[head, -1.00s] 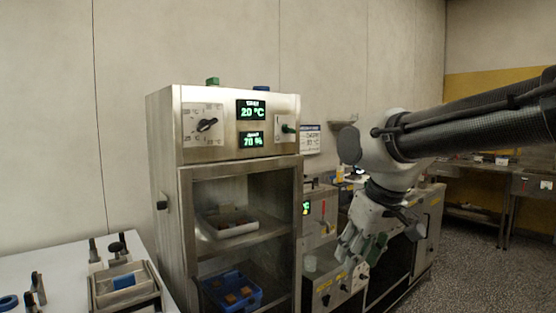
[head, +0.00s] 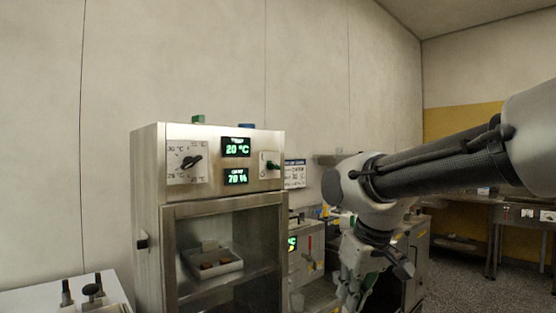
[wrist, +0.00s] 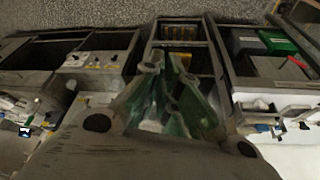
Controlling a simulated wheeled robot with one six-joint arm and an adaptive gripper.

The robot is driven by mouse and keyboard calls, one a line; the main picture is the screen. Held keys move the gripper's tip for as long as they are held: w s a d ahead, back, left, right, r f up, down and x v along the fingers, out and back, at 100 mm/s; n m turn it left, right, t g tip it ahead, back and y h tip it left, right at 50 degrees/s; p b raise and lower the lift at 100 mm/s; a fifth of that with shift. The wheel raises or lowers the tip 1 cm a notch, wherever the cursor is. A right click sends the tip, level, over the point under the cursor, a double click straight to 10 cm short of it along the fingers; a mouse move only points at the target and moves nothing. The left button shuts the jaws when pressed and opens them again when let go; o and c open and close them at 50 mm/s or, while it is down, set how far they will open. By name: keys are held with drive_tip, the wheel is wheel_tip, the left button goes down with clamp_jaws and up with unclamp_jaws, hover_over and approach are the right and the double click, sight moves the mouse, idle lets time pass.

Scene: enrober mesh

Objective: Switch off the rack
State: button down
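The rack (head: 147,215) is a tall steel cabinet left of centre in the head view. Its top panel has a black dial (head: 191,161), two lit green displays reading 20 °C (head: 236,147) and about 70 % (head: 235,177), and a small dark green-tipped switch (head: 272,166) on a pale plate at the right. Behind its glass door a white tray (head: 213,264) stands on a shelf. My gripper (head: 350,290) hangs low, right of the rack and apart from it. In the wrist view my gripper (wrist: 178,110) points over other equipment; its finger opening is unclear.
A machine with a small green display (head: 292,243) stands right of the rack, near my arm. A white table (head: 40,295) is at the lower left. A steel bench (head: 520,213) stands at the far right. Open floor (head: 455,284) shows at the lower right.

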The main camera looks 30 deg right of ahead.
drive_tip(key=w+d+r+m+t+y, duration=0.1)
drive_tip(key=w+d+r+m+t, duration=0.2)
drive_tip(key=w+d+r, duration=0.35)
drive_tip(key=w+d+r+m+t+y, duration=0.1)
drive_tip(key=w+d+r+m+t, duration=0.2)
drive_tip(key=w+r, duration=0.65)
drive_tip(key=w+a+r+n+t+y, duration=0.1)
drive_tip(key=w+r, duration=0.3)
drive_tip(key=r, duration=0.4)
drive_tip(key=w+a+r+n+t+y, duration=0.1)
drive_tip(key=w+r+n+t+y, duration=0.2)
drive_tip(key=r, duration=0.6)
drive_tip(key=shift+w+n, duration=0.6)
drive_tip(key=shift+w, duration=0.45)
hover_over(273, 165)
drive_tip(key=d, duration=0.4)
wheel_tip(273, 165, down, 2)
drive_tip(key=shift+d, duration=0.1)
drive_tip(key=a+f, duration=0.1)
drive_tip(key=f, duration=0.2)
drive_tip(key=shift+s+a+f, duration=0.1)
drive_tip(key=shift+a, duration=0.3)
drive_tip(key=shift+a+f, duration=0.1)
drive_tip(key=shift+f, duration=0.05)
